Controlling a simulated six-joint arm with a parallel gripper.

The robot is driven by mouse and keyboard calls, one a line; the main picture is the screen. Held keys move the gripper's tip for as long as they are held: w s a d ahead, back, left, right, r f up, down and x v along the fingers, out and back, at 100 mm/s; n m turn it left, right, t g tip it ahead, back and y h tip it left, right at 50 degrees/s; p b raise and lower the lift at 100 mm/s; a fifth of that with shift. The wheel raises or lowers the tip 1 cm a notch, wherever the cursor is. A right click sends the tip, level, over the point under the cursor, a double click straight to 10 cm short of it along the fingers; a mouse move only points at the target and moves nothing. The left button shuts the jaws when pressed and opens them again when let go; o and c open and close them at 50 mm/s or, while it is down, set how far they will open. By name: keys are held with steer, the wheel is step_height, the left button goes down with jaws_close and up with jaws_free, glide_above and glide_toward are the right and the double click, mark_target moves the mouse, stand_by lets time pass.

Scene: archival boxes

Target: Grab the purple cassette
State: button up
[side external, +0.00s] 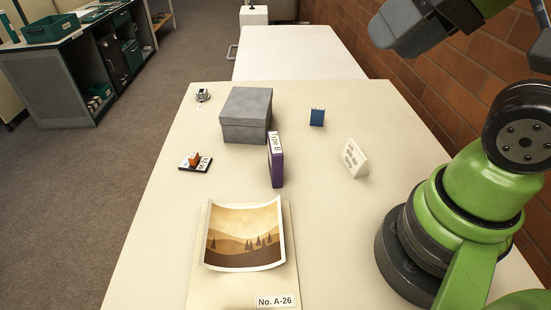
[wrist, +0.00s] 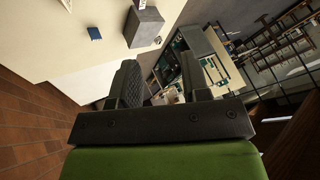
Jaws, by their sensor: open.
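The purple cassette (side external: 277,170) stands upright on the cream table, with a white "Type B" label on its upper edge. It is just in front of the grey box and behind the landscape picture. In the side view my arm is raised at the right, well away from the cassette, and the fingertips are not visible there.
A grey box (side external: 246,118) stands behind the cassette. A blue item (side external: 317,117) and a white sign (side external: 354,158) stand to its right. A curled picture (side external: 244,235) lies in front.

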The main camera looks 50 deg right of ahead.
steer(key=shift+o, duration=1)
